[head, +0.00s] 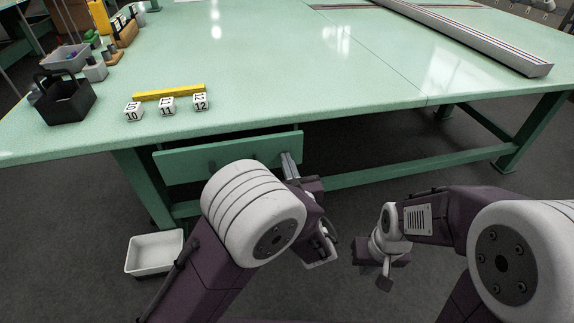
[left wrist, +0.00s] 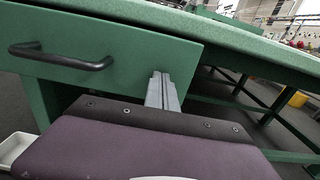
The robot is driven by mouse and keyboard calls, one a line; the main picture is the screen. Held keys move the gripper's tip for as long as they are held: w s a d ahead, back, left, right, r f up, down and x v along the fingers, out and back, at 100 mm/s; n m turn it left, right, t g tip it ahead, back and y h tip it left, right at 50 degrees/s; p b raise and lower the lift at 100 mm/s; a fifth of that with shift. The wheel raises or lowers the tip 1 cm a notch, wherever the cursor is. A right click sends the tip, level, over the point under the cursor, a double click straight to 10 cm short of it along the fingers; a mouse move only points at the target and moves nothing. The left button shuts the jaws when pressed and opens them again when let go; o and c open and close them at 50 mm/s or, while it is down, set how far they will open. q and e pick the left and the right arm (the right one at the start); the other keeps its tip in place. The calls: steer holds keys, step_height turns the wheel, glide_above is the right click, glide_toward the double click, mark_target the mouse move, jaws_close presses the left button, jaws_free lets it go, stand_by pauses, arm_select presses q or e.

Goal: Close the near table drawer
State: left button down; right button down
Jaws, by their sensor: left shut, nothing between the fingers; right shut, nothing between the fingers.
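The near table drawer shows as a green front panel (head: 215,152) under the tabletop's near edge in the head view. In the left wrist view its front (left wrist: 120,60) fills the upper left, with a black bar handle (left wrist: 62,60). The panel's top lies close below the tabletop edge; any small remaining gap is hard to judge. My left gripper (head: 290,163) is shut and empty, its fingertips at the panel's right part, right of the handle. They also show in the left wrist view (left wrist: 162,82); contact cannot be told. My right gripper (head: 384,284) is shut and empty, away from the table.
The green table (head: 300,60) carries a yellow bar (head: 169,93), numbered white blocks (head: 167,106), a black caddy (head: 64,98) and a long metal rail (head: 470,38). A white bin (head: 154,253) stands low at left. Table legs and a green crossbar (head: 420,166) run below; floor is clear at right.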

mark_target(284, 150)
arm_select(q)
steer(key=x, duration=0.4)
steer(key=shift+w, duration=0.1)
steer(key=shift+r, duration=0.25)
arm_select(e)
steer(key=shift+s+r, duration=0.2)
steer(key=shift+r, duration=0.05)
arm_select(q)
steer(key=shift+r, duration=0.1)
